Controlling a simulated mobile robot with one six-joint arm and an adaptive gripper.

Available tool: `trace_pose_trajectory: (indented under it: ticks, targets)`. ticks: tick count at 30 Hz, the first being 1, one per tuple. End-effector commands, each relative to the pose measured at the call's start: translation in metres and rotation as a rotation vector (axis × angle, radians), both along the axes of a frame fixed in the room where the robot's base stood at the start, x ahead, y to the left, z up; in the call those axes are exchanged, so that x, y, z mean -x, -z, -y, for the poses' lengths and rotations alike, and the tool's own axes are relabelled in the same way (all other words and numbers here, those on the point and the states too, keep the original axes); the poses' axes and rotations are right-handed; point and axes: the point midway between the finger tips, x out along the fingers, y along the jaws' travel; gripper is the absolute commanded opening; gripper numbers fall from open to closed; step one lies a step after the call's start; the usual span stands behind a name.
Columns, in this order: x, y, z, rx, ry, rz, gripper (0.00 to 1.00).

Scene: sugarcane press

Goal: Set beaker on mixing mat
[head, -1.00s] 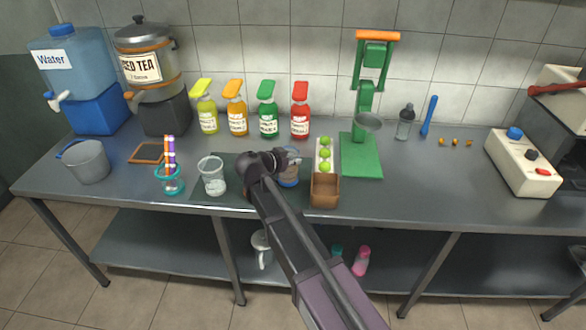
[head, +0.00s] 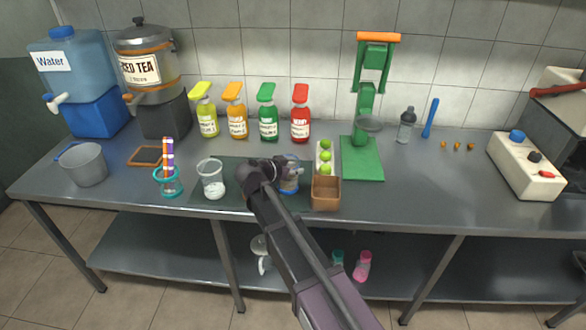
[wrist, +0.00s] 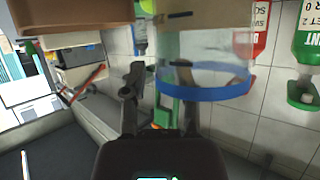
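A clear beaker (head: 211,181) with pale contents stands upright, apparently on the left end of the dark mixing mat (head: 237,173). A second clear container (head: 289,176) with a blue band stands at the mat's right end, partly hidden by my arm. My gripper is over the mat in the head view, its fingertips hidden behind my wrist. In the wrist view my gripper (wrist: 158,75) has its two fingers apart, with nothing held between them. A clear blue-banded container (wrist: 205,70) is close by, overlapping the right finger in the picture.
A teal cup of colored sticks (head: 168,180) is at left. Syrup bottles (head: 267,118) line the back, beside the green press (head: 361,155). The front right counter is clear.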

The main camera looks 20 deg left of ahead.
Motion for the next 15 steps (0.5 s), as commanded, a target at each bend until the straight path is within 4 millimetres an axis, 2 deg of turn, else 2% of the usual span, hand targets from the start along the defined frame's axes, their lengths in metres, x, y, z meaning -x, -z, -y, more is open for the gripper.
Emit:
trace_pose_trajectory:
  ticks: [15]
  targets:
    - [0.0001, -0.0032, -0.0002, 0.0, 0.0, 0.0, 0.48]
